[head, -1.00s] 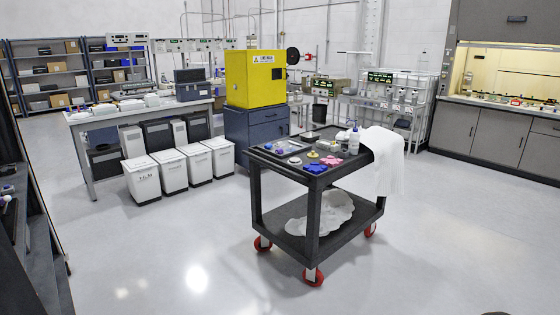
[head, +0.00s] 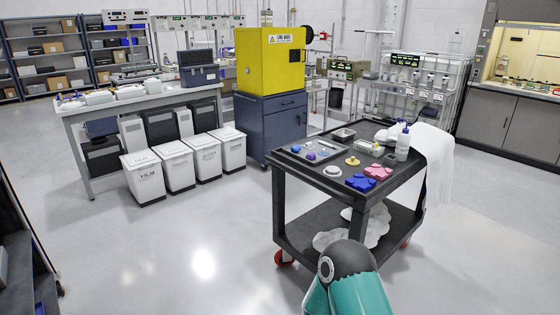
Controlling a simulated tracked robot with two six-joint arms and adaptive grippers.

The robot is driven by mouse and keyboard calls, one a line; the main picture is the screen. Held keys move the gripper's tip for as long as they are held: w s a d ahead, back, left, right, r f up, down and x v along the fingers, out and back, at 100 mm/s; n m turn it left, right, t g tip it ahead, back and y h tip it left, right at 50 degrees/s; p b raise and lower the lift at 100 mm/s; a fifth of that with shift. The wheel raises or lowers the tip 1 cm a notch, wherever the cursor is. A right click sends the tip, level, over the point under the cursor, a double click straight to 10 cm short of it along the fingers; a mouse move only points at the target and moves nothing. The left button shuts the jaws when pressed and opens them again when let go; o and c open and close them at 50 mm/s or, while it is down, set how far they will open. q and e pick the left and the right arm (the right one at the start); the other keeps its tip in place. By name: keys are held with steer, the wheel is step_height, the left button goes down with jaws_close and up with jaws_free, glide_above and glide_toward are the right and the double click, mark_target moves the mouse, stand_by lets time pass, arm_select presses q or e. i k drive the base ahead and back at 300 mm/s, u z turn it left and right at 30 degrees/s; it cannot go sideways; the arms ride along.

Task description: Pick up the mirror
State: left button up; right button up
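A black two-level cart (head: 310,208) stands at right of centre in the head view. On its top are several small items, and I cannot tell for sure which is the mirror. A round whitish disc-like piece (head: 333,171) lies near the front edge. A blue piece (head: 360,182) and a pink piece (head: 378,171) lie to its right. A yellow knob-like piece (head: 352,161) stands behind them. A tray (head: 291,150) holds small blue and purple items. Neither of my grippers shows; a teal and black part of my own arm rises at the bottom, in front of the cart.
A white bottle (head: 403,146) and a white cloth (head: 438,160) are at the cart's right end. A yellow cabinet (head: 265,60) on a blue drawer unit (head: 270,125) and several white bins (head: 178,165) stand behind left. The floor left of the cart is clear.

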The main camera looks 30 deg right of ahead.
mark_target(332, 170)
steer(key=u, duration=0.05)
steer(key=i, duration=1.35)
steer(key=z, duration=0.9)
steer(key=i, duration=1.1)
steer(key=z, duration=0.8)
